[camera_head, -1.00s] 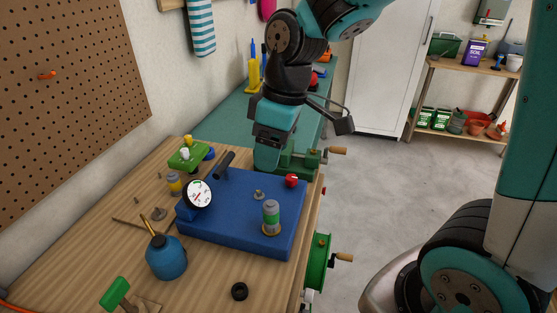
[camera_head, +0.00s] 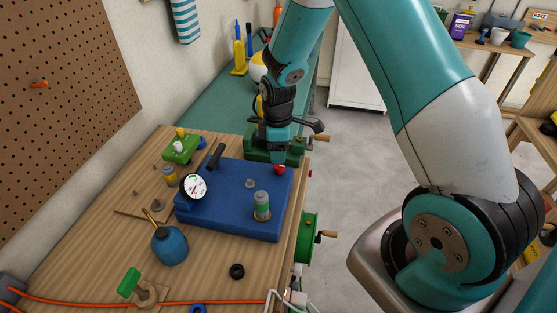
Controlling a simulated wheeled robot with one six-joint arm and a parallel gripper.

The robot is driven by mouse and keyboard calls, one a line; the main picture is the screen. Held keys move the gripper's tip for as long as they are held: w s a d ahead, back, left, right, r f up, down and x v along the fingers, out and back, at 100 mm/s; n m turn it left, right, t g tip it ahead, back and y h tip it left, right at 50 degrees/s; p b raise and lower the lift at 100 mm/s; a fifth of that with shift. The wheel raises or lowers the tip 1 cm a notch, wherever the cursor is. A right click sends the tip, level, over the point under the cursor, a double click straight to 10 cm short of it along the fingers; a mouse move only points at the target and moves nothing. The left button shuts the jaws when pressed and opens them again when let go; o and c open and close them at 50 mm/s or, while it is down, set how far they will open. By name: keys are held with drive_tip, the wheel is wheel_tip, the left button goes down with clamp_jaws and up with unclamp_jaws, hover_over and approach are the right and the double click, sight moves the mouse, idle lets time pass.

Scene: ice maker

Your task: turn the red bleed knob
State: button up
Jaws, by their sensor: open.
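The red bleed knob (camera_head: 280,170) stands upright near the far right corner of a blue block (camera_head: 232,222) on the wooden bench. My gripper (camera_head: 278,158) points down just above and behind the knob. Its fingers are small and partly hidden here, and whether they touch the knob cannot be told. The gripper is open. A white-faced gauge (camera_head: 194,187), a black handle (camera_head: 216,156), a small brass fitting (camera_head: 250,183) and a grey-green cylinder (camera_head: 262,206) are also on the block.
A green vise (camera_head: 262,148) is close behind the knob. A blue oil can (camera_head: 169,245), a black ring (camera_head: 237,271) and a green-handled tool (camera_head: 130,282) lie in front. A green crank device (camera_head: 308,238) hangs at the bench's right edge.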

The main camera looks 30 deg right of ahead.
sight(278, 166)
wheel_tip(278, 166, down, 6)
drive_tip(key=shift+f+p, duration=0.1)
drive_tip(key=shift+p, duration=0.45)
drive_tip(key=c, duration=0.8)
drive_tip(key=shift+d, duration=0.15)
drive_tip(key=shift+c, duration=0.7)
